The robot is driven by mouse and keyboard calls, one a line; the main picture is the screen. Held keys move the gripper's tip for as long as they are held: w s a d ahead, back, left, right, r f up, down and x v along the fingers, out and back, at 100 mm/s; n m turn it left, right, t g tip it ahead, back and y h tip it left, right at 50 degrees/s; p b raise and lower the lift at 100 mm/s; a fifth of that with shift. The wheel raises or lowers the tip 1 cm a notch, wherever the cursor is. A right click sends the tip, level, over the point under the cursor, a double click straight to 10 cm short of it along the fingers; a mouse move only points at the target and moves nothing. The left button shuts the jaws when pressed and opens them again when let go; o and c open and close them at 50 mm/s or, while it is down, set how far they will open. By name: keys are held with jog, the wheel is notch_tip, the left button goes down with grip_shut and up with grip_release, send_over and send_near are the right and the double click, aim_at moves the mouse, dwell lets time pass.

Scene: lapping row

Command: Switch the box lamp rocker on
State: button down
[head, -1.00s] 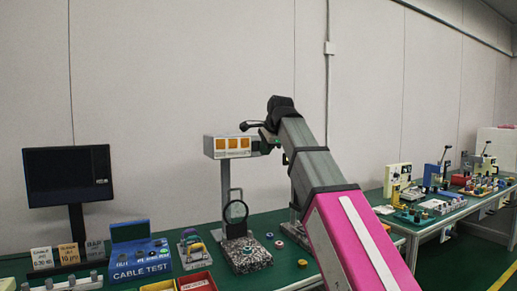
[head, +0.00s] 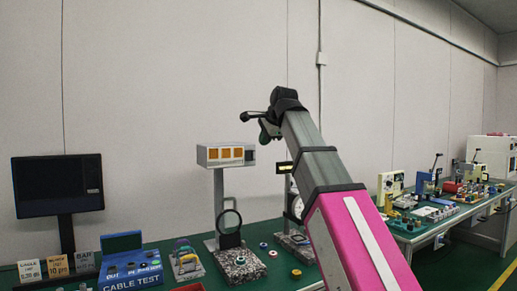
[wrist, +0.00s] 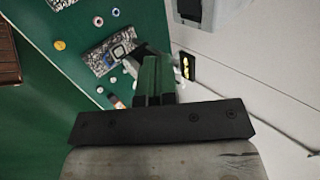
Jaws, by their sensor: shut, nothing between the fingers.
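The lamp box (head: 214,162) is a pale box with orange windows on a grey post at the back of the bench. A small dark patch (head: 250,155) at the right end of its front may be the rocker; its position is too small to read. My gripper (head: 252,119) is above and to the right of the box, with a visible gap between them. In the wrist view my fingers (wrist: 154,78) are shut and empty. A grey box at the top edge (wrist: 193,10) may be the lamp box; no rocker can be made out there.
A dial gauge stand (head: 295,207) stands right of the post. A monitor (head: 58,185) and a blue cable test box (head: 130,264) stand left. The air above the box is clear.

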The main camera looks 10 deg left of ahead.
aim_at(249, 160)
jog(key=shift+w+a+r+x, duration=0.2)
jog(key=shift+w+r+x, duration=0.1)
jog(key=shift+x, duration=1.75)
jog(key=shift+w+a+r+x, duration=0.2)
jog(key=shift+r+x, duration=0.1)
jog(key=shift+x, duration=1.75)
jog(key=shift+w+a+r+x, duration=0.15)
jog(key=shift+w+r+x, duration=0.15)
jog(key=shift+x, duration=1.8)
jog(key=shift+w+a+f, duration=0.1)
jog(key=shift+w+a, duration=0.05)
jog(key=shift+w, duration=0.05)
jog(key=shift+s, duration=0.1)
